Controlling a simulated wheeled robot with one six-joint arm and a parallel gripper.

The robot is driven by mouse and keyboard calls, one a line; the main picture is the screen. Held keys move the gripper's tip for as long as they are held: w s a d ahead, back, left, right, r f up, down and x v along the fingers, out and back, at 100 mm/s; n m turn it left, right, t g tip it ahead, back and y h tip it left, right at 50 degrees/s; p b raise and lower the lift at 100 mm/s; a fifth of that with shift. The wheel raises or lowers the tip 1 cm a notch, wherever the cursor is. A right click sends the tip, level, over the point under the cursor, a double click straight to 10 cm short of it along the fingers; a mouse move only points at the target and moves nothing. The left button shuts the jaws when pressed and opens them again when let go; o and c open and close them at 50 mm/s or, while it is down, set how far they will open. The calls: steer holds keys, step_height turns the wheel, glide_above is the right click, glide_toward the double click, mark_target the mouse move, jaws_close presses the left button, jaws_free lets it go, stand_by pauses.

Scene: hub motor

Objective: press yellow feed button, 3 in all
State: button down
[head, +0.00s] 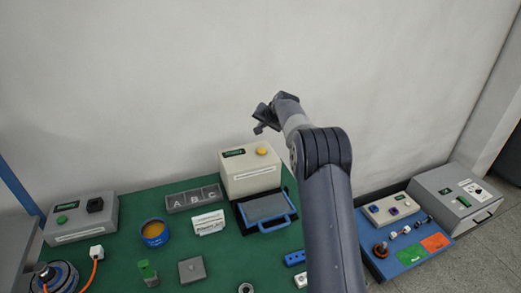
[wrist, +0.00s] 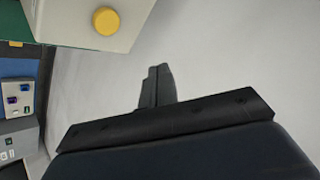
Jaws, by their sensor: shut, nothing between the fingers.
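The yellow button (head: 262,151) sits on top of a cream box (head: 249,177) with a small dark display, at the back of the green table. In the wrist view the yellow button (wrist: 106,21) shows at the upper left on the cream box (wrist: 60,18). My gripper (head: 259,128) is above and behind the box in the head view, apart from the button. In the wrist view its shut fingers (wrist: 157,85) point toward the pale wall, with nothing between them. The button's underside and any pressed state cannot be told.
A blue-handled tray (head: 266,208) stands before the cream box. A blue panel (head: 405,240) and grey machine (head: 455,198) stand right. The wall is close behind.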

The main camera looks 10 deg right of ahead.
mark_target(263, 152)
steer(key=shift+f, duration=0.1)
step_height(263, 152, down, 9)
steer(key=b, duration=0.6)
steer(key=shift+r, duration=0.2)
stand_by(1.7)
steer(key=shift+f+b, duration=0.45)
steer(key=shift+b, duration=0.1)
steer(key=shift+f+b, duration=0.4)
steer(key=shift+f, duration=0.1)
stand_by(0.4)
stand_by(0.4)
steer(key=shift+r+p, duration=0.65)
steer(key=shift+r, duration=0.3)
steer(key=shift+r, duration=0.15)
